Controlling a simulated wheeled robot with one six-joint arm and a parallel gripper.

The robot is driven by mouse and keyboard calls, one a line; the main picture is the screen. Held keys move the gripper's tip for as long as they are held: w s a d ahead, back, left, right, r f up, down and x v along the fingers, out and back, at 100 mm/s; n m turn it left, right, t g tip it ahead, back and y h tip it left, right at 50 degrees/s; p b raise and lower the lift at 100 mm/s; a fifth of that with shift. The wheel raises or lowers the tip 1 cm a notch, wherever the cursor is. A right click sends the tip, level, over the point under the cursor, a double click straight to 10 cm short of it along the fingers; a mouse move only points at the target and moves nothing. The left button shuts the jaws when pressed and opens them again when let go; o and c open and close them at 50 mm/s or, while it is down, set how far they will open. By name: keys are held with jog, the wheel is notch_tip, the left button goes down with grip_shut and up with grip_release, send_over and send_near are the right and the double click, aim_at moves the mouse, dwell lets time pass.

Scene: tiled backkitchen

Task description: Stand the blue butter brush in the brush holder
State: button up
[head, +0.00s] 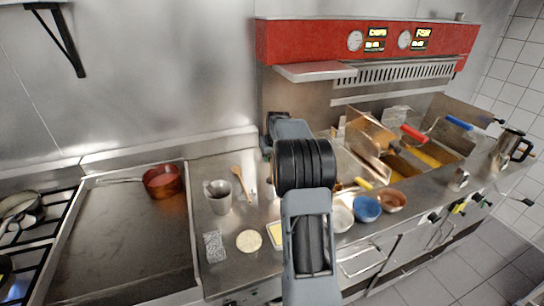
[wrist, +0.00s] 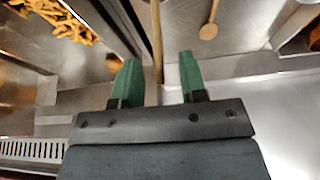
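I cannot make out a blue butter brush for certain in either view. My gripper shows in the wrist view (wrist: 160,78) as two green fingers spread well apart. A thin wooden stick (wrist: 156,40) shows between them, touching neither finger; I cannot tell what it belongs to. In the head view my arm stands in front of the counter and hides part of it, and the fingers are hidden. A steel cup (head: 219,203) stands upright on the counter left of my arm; I cannot tell whether it is the brush holder.
A wooden spoon (head: 240,182) lies beside the cup. A pale round (head: 249,241) lies nearer the front. A blue bowl (head: 367,208) and a copper bowl (head: 392,201) sit right of my arm, before the fryer baskets. A red pan (head: 163,181) sits on the griddle (head: 120,240).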

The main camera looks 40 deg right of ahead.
jog(key=shift+r, duration=0.1)
jog(key=b+v, duration=0.2)
jog(key=v, duration=1.1)
jog(key=shift+s+r, duration=0.2)
jog(key=shift+r, duration=0.1)
jog(key=shift+a, duration=0.1)
